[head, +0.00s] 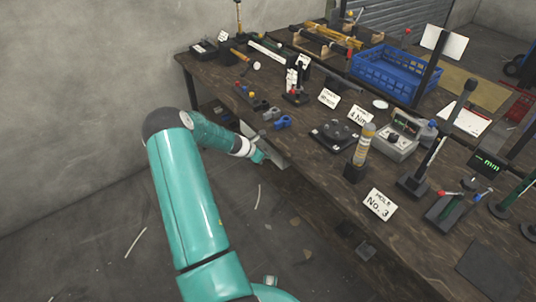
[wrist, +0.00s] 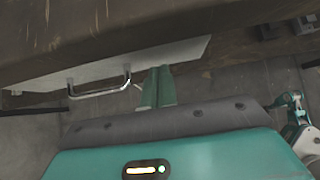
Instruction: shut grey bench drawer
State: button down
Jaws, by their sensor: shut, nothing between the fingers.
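The grey bench drawer (head: 278,158) is under the near edge of the workbench, partly hidden by my arm in the head view. In the wrist view its pale front panel (wrist: 185,52) runs along below the bench edge, with a metal bar handle (wrist: 100,88) on it. How far the drawer stands out is hard to tell. My gripper (head: 260,158) is shut and empty at the drawer front. In the wrist view my gripper's green fingers (wrist: 158,72) are together, to the right of the handle. Their tips are at or very near the panel; I cannot tell whether they touch.
The wooden workbench (head: 320,170) carries a blue crate (head: 385,72), several tools and white label cards, including a "No. 3" card (head: 380,204). A grey wall (head: 80,80) stands at the left. The floor (head: 110,250) beside the bench looks mostly clear.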

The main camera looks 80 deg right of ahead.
jog(key=w+f+v, duration=0.1)
jog(key=v, duration=1.1)
jog(key=shift+a+f, duration=0.2)
jog(key=shift+a, duration=0.05)
jog(key=shift+w, duration=0.1)
jog(key=w+a+r+m+t, duration=0.3)
jog(key=w+a+r, duration=0.75)
jog(key=w, duration=0.35)
jog(key=w+a+r+m+t+y, duration=0.15)
jog(key=w+a+r, duration=0.3)
jog(key=a, duration=0.45)
jog(key=w+a+r+m+t, duration=0.2)
jog(key=w+a+r+t, duration=0.15)
jog(key=a+r, duration=0.4)
jog(key=a+r+m+t+y, duration=0.1)
jog(key=a+r, duration=0.2)
jog(key=a, duration=0.7)
jog(key=a+r+m+t+y, duration=0.1)
jog(key=a+r, duration=0.3)
jog(key=a, duration=0.7)
jog(key=s+a+r+t+y, duration=0.1)
jog(key=s+a, duration=0.3)
jog(key=a, duration=0.3)
jog(key=s+a+r+t+y, duration=0.1)
jog(key=s+a+y, duration=0.1)
jog(key=a, duration=0.5)
jog(key=shift+s+r, duration=0.25)
jog(key=shift+s, duration=0.6)
